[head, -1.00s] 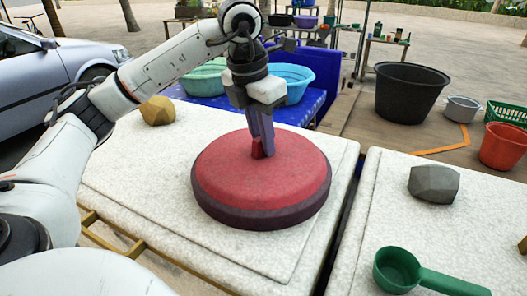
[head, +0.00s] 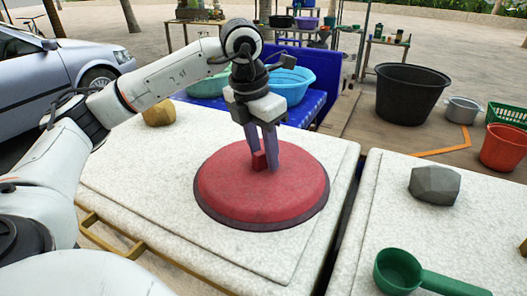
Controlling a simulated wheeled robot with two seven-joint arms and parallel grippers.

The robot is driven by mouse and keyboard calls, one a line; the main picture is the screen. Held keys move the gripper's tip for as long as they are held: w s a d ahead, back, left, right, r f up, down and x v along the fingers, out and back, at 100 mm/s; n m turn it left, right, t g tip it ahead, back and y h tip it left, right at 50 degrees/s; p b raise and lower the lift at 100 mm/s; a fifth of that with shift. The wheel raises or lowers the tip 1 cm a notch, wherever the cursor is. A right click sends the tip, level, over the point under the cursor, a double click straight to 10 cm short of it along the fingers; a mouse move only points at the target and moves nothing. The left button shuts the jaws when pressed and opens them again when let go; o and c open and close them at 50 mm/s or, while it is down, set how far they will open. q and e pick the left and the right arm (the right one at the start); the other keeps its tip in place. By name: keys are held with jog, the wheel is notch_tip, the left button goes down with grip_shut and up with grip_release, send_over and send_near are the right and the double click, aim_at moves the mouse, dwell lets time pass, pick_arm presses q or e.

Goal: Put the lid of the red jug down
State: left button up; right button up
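The red lid (head: 225,190) is a wide round disc with a thin dark rim and a small red knob (head: 259,161) in its middle. It lies flat on the pale stone slab, near the slab's right edge. My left gripper (head: 262,168) points down from above, its two purple-grey fingers spread apart on either side of the knob. Whether a finger touches the knob or the lid's top is hard to tell. No red jug can be made out. My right gripper is not in view.
A tan stone (head: 158,112) sits at the slab's back left. Across a narrow gap, a second slab (head: 375,205) holds a grey stone (head: 435,184) and a green scoop (head: 398,271). Blue and green basins stand behind on a blue table. The left slab's front is clear.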

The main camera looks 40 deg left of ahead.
aim_at(257, 154)
pick_arm(q)
notch_tip(257, 154, up, 12)
jog(key=s+p, duration=0.2)
jog(key=shift+s, duration=0.2)
jog(key=shift+a, duration=0.1)
dwell(0.4)
